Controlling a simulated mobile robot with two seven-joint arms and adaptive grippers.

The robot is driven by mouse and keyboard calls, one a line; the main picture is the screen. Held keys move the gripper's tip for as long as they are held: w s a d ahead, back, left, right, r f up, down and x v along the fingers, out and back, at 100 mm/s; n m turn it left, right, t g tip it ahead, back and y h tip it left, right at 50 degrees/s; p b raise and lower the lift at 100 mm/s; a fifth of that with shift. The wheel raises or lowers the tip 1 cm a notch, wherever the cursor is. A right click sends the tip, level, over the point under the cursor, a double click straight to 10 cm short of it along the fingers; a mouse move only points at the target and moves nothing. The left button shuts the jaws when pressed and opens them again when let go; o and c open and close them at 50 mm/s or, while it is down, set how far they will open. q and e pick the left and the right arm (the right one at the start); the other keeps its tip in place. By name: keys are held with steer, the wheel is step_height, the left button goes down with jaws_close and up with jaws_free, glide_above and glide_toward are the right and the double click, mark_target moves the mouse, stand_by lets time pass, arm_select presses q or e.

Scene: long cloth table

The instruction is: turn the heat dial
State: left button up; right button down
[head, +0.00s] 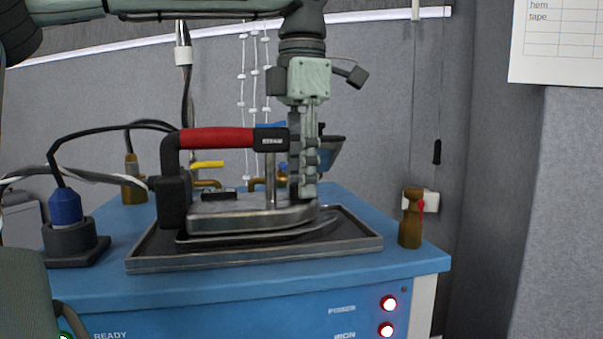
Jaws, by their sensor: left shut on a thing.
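The iron (235,212) has a red handle (215,138) and a metal body, and it sits on a tray (150,265) on the blue station. My left gripper (304,192) points straight down at the right end of the iron, just right of the handle's black end. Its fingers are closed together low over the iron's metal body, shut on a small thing. The heat dial does not show clearly; the fingers hide the spot where they grip. A small dark plate (218,194) lies on top of the iron. My right gripper is not in view.
The blue station top (345,200) carries a brown spray bottle (410,218) at the right and a blue plug in a dark socket (66,210) at the left. Brass pipes with a yellow lever (207,164) stand behind the iron. Red lamps (388,303) glow on the front.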

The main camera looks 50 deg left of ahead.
arm_select(q)
steer(key=m, duration=0.4)
jaws_close()
steer(key=o, duration=1.1)
jaws_free()
step_height(320, 180, up, 12)
steer(key=shift+s+d, duration=0.1)
